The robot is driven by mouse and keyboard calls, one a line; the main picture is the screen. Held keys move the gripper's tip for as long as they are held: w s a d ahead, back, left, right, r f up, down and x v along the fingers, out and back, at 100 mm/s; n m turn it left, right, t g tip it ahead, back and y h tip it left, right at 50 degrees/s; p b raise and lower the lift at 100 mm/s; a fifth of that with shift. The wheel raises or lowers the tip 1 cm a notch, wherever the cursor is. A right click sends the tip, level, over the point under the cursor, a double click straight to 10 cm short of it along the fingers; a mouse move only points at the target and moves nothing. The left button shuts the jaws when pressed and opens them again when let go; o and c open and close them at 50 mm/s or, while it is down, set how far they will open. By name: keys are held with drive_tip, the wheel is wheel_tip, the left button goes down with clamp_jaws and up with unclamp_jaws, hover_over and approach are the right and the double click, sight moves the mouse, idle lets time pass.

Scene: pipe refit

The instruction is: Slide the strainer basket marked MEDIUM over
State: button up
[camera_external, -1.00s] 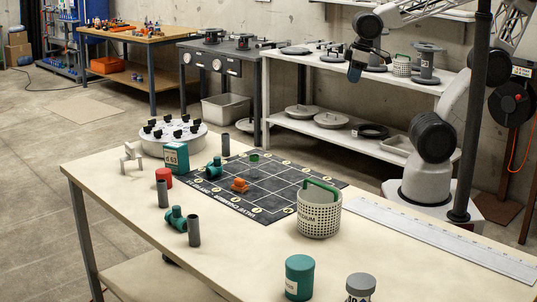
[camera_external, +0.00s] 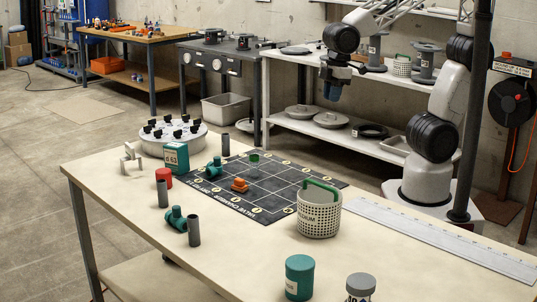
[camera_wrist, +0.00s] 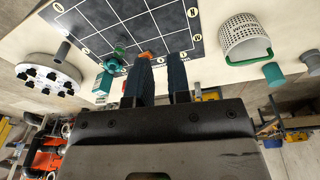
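The strainer basket marked MEDIUM (camera_external: 318,216) is a pale perforated bucket with a green handle. It stands upright on the table at the near right corner of the black grid mat (camera_external: 322,183). It also shows in the wrist view (camera_wrist: 245,38), at the upper right, with its label readable. My gripper (camera_external: 333,92) is in the air above and behind the table, apart from the basket. In the wrist view my gripper (camera_wrist: 160,75) has its two dark fingers spread, with a gap and nothing held between them.
An orange part (camera_external: 239,185) and a small green ring (camera_external: 254,157) sit on the mat. Teal fittings, grey cylinders, a red cap (camera_external: 164,176) and a teal box (camera_external: 176,157) stand left. A teal canister (camera_external: 299,277) stands in front of the basket; a long ruler (camera_external: 440,238) lies right.

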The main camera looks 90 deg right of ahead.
drive_tip(key=w+a+f+n+g, duration=0.1)
drive_tip(key=a+f+n, duration=0.2)
drive_tip(key=a, duration=0.4)
drive_tip(key=w+a+f+n, duration=0.2)
drive_tip(key=a+n, duration=0.1)
drive_tip(key=a, duration=0.5)
drive_tip(key=n, duration=0.5)
hover_over(341, 194)
drive_tip(key=shift+g, duration=0.3)
drive_tip(key=shift+f, duration=3.7)
drive_tip(key=shift+f, duration=3.95)
clamp_jaws()
